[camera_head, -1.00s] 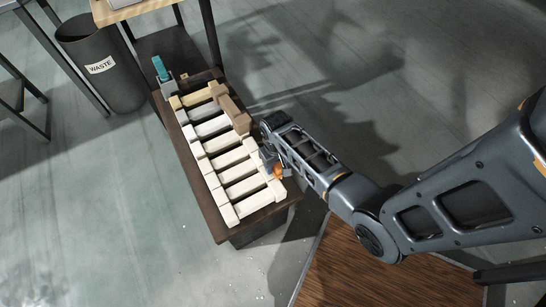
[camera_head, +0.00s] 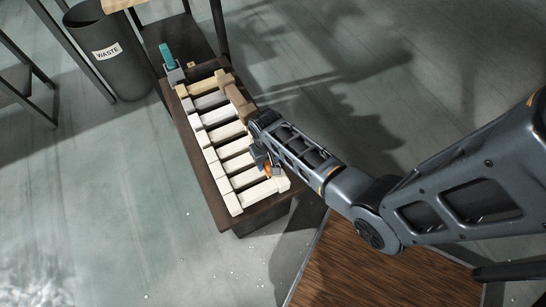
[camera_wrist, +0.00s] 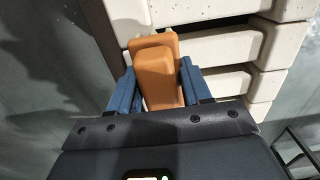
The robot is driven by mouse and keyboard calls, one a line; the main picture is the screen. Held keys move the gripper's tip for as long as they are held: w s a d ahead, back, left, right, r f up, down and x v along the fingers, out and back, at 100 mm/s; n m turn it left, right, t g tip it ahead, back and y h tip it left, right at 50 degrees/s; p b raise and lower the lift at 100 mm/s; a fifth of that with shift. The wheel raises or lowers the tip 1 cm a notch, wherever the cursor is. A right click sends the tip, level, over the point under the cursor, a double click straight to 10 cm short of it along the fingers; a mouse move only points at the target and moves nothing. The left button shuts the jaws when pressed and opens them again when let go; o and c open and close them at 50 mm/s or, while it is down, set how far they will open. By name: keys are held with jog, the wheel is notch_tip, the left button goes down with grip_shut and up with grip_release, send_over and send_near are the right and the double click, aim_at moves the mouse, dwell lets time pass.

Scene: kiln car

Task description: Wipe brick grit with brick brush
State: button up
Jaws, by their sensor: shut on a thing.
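My gripper (camera_wrist: 157,72) is shut on the brick brush, whose orange handle (camera_wrist: 158,82) sits between the two blue fingers in the wrist view. Small pale tips show at the brush's far end, against a cream brick. In the head view a bit of the orange brush (camera_head: 267,169) shows at the right side of the brick stack (camera_head: 239,163). The cream and brown bricks lie in a ladder-like row on a dark kiln car (camera_head: 213,192). I cannot make out grit on the bricks. Pale specks (camera_head: 233,275) lie on the floor.
A teal-topped item (camera_head: 167,56) stands at the car's far end. A dark waste bin (camera_head: 110,58) stands at the upper left beside table legs. A wooden board (camera_head: 365,265) lies below my arm. The floor left of the car is open.

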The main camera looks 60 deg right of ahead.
jog(key=shift+w+a, duration=0.1)
jog(key=shift+a, duration=0.05)
jog(key=shift+s+d+p, duration=0.2)
jog(key=shift+s+d, duration=0.55)
jog(key=shift+d, duration=0.35)
jog(key=shift+s+d+p, duration=0.2)
jog(key=shift+s+d, duration=0.55)
jog(key=shift+d, duration=0.3)
notch_tip(320, 180, up, 7)
jog(key=p, duration=0.7)
